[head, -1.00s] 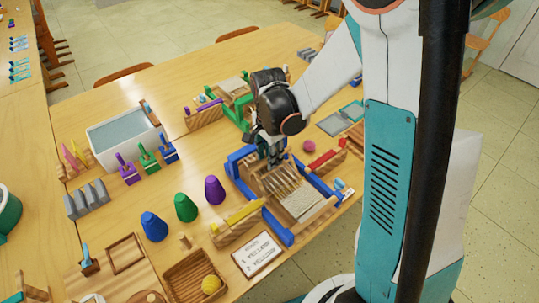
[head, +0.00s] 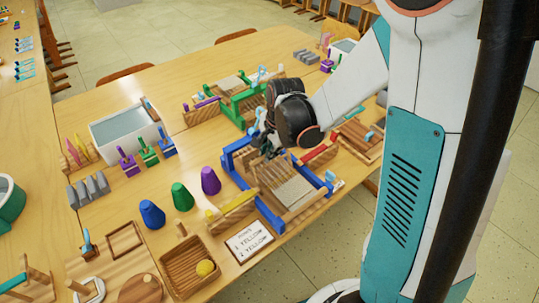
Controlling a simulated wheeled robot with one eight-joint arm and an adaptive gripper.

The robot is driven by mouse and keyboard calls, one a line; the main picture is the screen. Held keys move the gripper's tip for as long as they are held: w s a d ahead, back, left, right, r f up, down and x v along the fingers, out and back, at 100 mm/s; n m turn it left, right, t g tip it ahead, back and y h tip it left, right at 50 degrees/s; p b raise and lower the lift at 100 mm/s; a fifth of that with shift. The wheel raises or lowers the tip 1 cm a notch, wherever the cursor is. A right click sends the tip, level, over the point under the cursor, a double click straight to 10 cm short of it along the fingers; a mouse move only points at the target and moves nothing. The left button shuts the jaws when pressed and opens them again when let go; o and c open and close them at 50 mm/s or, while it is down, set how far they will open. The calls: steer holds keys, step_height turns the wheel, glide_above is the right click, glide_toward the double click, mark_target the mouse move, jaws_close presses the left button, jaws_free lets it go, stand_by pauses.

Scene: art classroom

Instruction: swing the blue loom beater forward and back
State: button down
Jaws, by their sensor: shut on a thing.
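The loom (head: 318,183) with a blue frame and wooden parts stands on the table, right of centre in the head view. Pale threads and woven cloth (head: 294,192) show in its near part. The blue beater (head: 236,152) rises at its far end. My gripper (head: 264,146) is at this end, its fingers down at the blue upper part and shut on the beater. My dark wrist partly hides the far right side of the loom, and the exact contact is small and hard to see.
A green loom (head: 243,104) stands close behind. A yellow-topped wooden rack (head: 231,213) and a red-topped one (head: 319,155) flank the blue loom. Purple (head: 210,181), green (head: 181,196) and blue (head: 152,214) cones stand to the left. A lettered card (head: 249,241) lies in front.

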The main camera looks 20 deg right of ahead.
steer(key=s+d, duration=0.1)
steer(key=s, duration=0.2)
steer(key=s+d+f+b, duration=0.1)
steer(key=s, duration=0.3)
steer(key=s+d+b, duration=0.1)
steer(key=s, duration=0.2)
steer(key=shift+s+d+f, duration=0.2)
steer(key=shift+f, duration=0.15)
steer(key=shift+s+d+f+t+b, duration=0.25)
steer(key=shift+s+f+b, duration=0.2)
steer(key=shift+s, duration=0.25)
steer(key=shift+s+d+f+t+y+b, duration=0.1)
steer(key=shift+s+f+t+y+b, duration=0.2)
steer(key=shift+s+f+t+b, duration=0.3)
steer(key=shift+r, duration=0.15)
steer(key=c, duration=1.6)
jaws_free()
steer(key=shift+d, duration=0.1)
steer(key=shift+r, duration=0.1)
